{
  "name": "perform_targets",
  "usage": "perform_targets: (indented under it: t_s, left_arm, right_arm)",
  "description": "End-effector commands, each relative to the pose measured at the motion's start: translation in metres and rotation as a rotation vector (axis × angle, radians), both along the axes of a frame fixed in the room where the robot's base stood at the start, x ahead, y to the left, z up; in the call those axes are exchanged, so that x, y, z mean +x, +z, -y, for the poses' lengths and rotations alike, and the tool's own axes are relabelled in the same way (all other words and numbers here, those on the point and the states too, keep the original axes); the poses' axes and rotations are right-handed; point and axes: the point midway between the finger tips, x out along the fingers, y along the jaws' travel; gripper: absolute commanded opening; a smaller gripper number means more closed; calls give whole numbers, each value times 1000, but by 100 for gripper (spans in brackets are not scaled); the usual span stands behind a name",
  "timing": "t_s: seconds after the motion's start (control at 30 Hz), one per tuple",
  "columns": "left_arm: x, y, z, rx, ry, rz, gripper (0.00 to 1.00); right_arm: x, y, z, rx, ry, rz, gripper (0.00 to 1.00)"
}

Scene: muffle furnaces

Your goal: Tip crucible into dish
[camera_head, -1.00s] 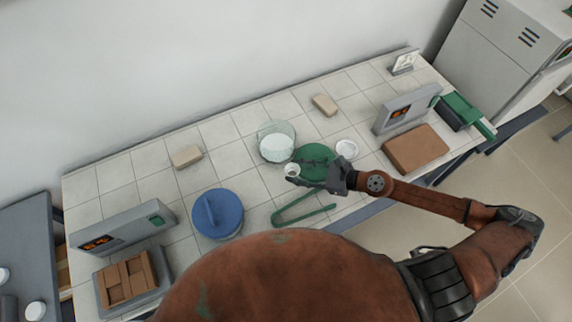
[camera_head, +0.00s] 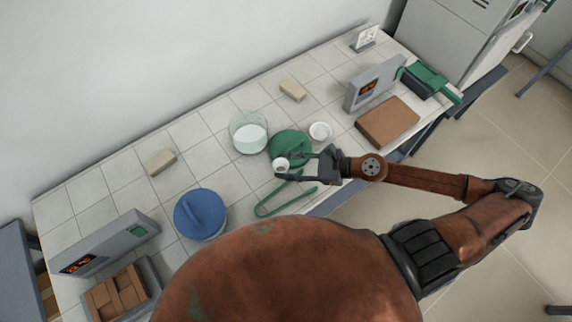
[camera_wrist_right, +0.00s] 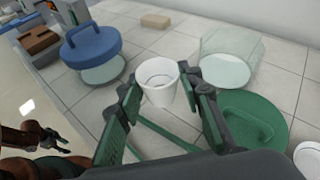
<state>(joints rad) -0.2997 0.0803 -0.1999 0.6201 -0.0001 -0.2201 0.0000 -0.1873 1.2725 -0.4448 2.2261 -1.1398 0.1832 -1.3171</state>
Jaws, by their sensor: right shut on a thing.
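The small white crucible (camera_head: 281,163) is upright between the fingers of my right gripper (camera_head: 284,167), which is shut on it. The crucible also shows in the right wrist view (camera_wrist_right: 160,82), its open mouth facing up. In the head view it overlaps the near left edge of the green lid (camera_head: 291,146). A small white dish (camera_head: 320,131) lies on the table behind and right of that lid, apart from the crucible. The dish is partly cut off in the right wrist view (camera_wrist_right: 307,158). My left gripper (camera_wrist_right: 50,140) shows small at the lower left of the wrist view; its opening is unclear.
An open glass vessel (camera_head: 249,133) stands left of the green lid. Green tongs (camera_head: 283,204) lie nearer. A blue-lidded vessel (camera_head: 201,213) stands further left.

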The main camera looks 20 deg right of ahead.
Motion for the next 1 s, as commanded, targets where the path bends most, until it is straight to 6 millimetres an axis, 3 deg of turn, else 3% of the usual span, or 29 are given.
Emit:
perform_targets:
  t_s: [0.23,0.37,0.47,0.67,0.8,1.0]
  left_arm:
    - [0,0,0,0,0,0,40]
    - [-1,-2,0,0,0,-1,40]
    - [-2,-6,0,-1,0,-3,40]
    - [-6,-20,0,0,0,-9,40]
    - [-8,-30,0,0,0,-14,40]
    - [-12,-41,1,-1,0,-19,40]
  right_arm:
    - [0,0,0,0,0,0,8]
    - [5,-1,3,0,-8,0,8]
    - [21,-5,15,1,-32,0,8]
    - [78,-17,72,6,-144,-4,8]
    - [114,-27,127,10,-252,-10,8]
    - [142,-40,203,14,-395,-13,8]
